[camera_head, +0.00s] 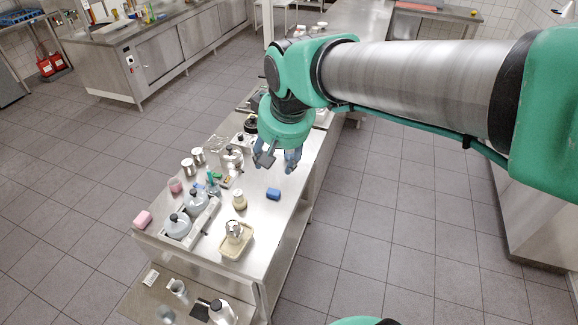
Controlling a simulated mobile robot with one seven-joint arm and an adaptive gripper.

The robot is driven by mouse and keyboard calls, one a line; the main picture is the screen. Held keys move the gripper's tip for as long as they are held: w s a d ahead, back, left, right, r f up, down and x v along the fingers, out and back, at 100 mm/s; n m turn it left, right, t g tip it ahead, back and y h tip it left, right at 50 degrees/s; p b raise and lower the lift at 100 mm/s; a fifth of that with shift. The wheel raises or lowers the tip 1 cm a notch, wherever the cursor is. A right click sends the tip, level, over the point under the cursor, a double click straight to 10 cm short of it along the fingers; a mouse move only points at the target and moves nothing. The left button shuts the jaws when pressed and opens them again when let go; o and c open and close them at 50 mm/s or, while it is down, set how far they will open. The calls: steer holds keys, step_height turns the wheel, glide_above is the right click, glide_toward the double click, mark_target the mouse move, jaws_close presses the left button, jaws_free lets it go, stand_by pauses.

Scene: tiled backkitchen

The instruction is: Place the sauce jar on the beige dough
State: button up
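A small jar with pale yellowish contents (239,201), which looks like the sauce jar, stands upright near the middle of the steel table. Nearer the table's front edge lies a beige, flat, rounded-square thing (232,252), perhaps the dough; at this size I cannot be sure. A shiny metal item (234,230) stands on it and hides part of its top. My gripper (278,160) points down above the table, beyond and to the right of the jar.
A blue block (273,194) lies right of the jar. Metal cans (198,156) stand farther back. Bare steel lies around the blue block.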

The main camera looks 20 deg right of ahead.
steer(key=s+d+t, duration=0.1)
steer(key=s, duration=1.3)
steer(key=shift+s+r, duration=0.35)
steer(key=shift+r, duration=0.1)
steer(key=shift+f, duration=0.1)
step_height(320, 180, down, 15)
steer(key=b, duration=1.5)
